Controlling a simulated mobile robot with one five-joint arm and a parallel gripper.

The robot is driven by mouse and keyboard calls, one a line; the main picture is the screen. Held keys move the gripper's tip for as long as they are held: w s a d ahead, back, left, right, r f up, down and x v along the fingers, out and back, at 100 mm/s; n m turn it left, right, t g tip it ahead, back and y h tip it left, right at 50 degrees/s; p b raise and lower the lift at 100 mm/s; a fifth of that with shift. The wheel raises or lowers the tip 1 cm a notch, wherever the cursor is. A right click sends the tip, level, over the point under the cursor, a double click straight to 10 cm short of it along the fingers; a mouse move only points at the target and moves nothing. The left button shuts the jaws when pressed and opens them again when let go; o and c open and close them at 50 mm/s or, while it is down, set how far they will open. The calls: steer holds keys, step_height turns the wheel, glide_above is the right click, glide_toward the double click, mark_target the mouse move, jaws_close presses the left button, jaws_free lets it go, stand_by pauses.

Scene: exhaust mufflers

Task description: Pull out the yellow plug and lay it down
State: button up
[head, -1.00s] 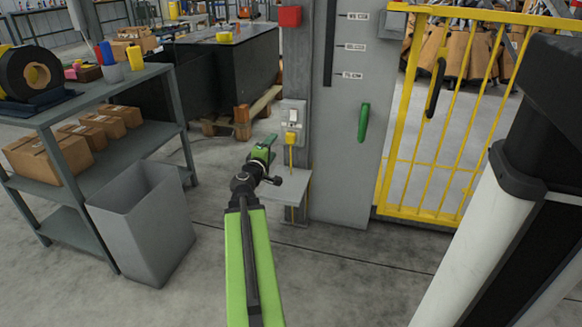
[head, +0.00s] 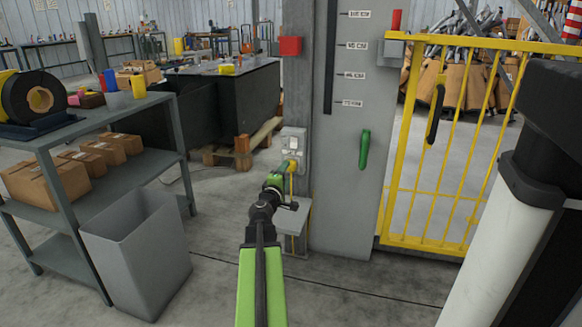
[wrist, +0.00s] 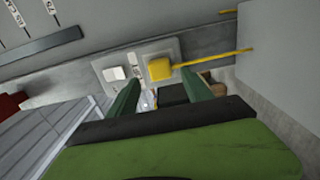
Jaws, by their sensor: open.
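The yellow plug (head: 293,164) sits in the grey wall socket plate (head: 291,140), below a white switch. In the wrist view the plug (wrist: 159,69) is a yellow block in the socket's square frame, with its yellow cord running to the right. My gripper (head: 284,173) is at the plug and partly covers it in the head view. In the wrist view my gripper (wrist: 160,88) has its two green fingers apart, with the plug in line with the gap between their tips. I cannot tell whether the tips reach past the plug's sides.
A small grey ledge (head: 290,217) juts out under the socket. A grey panel with a green handle (head: 364,149) and a yellow gate (head: 440,140) stand to the right. A grey bin (head: 135,250) and a shelf (head: 95,105) are on the left.

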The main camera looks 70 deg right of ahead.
mark_target(290, 168)
steer(key=d, duration=0.5)
steer(key=shift+w+d, duration=0.15)
stand_by(0.7)
jaws_close()
stand_by(0.4)
steer(key=a, duration=0.6)
stand_by(1.1)
steer(key=shift+s, duration=0.2)
